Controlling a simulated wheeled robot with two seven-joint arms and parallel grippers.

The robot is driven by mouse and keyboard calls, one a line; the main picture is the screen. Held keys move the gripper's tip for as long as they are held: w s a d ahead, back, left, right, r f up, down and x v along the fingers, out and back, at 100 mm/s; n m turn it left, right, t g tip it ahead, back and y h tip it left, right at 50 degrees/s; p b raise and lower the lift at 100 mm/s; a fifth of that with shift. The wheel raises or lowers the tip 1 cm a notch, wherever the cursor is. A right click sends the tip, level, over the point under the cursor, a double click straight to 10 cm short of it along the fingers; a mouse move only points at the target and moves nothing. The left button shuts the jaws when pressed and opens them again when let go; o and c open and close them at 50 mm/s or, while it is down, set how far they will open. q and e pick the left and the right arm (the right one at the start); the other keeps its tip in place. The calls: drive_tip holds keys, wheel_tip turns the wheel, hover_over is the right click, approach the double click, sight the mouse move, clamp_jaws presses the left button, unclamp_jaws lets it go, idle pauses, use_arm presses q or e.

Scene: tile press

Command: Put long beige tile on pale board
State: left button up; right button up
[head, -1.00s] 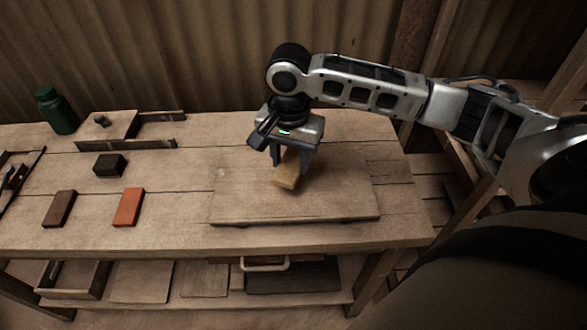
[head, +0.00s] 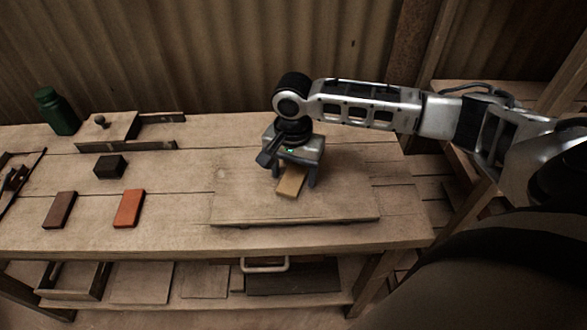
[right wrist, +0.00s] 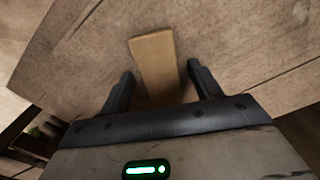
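The long beige tile (head: 290,183) lies on the pale board (head: 235,205), near its middle, and appears flat. My right gripper (head: 293,177) is low over the board, pointing down, with a finger on each side of the tile. In the right wrist view, the beige tile (right wrist: 155,62) runs out between the two spread fingers of the right gripper (right wrist: 160,70), with gaps beside it. The gripper is open. The tile's rear end is hidden under the gripper in the head view. My left gripper is not in view.
To the left lie an orange tile (head: 129,208), a dark brown tile (head: 59,210) and a black block (head: 109,166). A wooden piece with a knob (head: 101,121) and a green bottle (head: 57,112) stand at the back left. The table left of the board is mostly clear.

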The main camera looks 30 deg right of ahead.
sight(293, 177)
drive_tip(key=shift+r, duration=0.3)
wheel_tip(293, 177, up, 12)
drive_tip(key=shift+f, duration=0.15)
idle(0.7)
